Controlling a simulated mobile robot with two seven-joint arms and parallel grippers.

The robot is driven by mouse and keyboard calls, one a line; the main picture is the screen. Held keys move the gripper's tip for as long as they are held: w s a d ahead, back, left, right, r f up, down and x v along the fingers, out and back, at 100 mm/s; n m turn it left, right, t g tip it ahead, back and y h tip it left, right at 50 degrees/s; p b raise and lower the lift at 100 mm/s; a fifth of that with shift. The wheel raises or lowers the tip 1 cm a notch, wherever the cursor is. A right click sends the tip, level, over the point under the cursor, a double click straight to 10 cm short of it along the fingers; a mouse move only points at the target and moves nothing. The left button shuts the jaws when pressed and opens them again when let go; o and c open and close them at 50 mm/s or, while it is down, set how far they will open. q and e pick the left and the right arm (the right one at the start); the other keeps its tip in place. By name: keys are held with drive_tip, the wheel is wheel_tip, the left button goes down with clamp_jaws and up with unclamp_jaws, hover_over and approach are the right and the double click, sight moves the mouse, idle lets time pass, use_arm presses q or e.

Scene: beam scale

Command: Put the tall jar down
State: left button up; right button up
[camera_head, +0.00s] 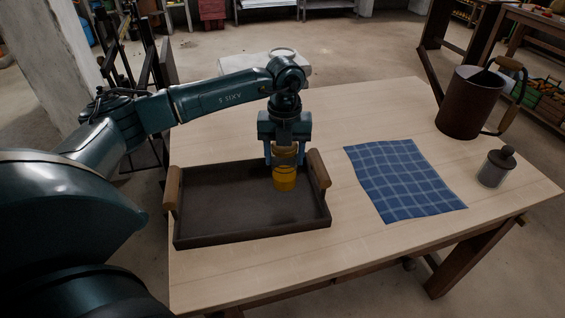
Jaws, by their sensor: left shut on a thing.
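The tall jar (284,181) has amber-yellow contents and a clear upper part. It is upright in the right part of the dark tray (250,232), inside its walls. My left gripper (285,158) points straight down from above and is shut on the upper part of the jar, hiding its top. I cannot tell whether the jar's base touches the tray floor. My right gripper does not show.
The tray has wooden handles at both ends, and the rest of it is empty. To its right lie a blue checked cloth (402,180), a small lidded jar (495,168) and a brown watering can (469,103). The wooden table (330,240) is otherwise clear.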

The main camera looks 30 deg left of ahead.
use_arm(q)
wheel_tip(320, 180, down, 3)
drive_tip(key=shift+f, duration=0.1)
drive_tip(key=shift+f, duration=0.15)
drive_tip(key=o, duration=1.2)
drive_tip(key=shift+r, duration=0.3)
wheel_tip(320, 180, up, 12)
drive_tip(key=shift+f+b, duration=0.1)
drive_tip(key=shift+b, duration=0.25)
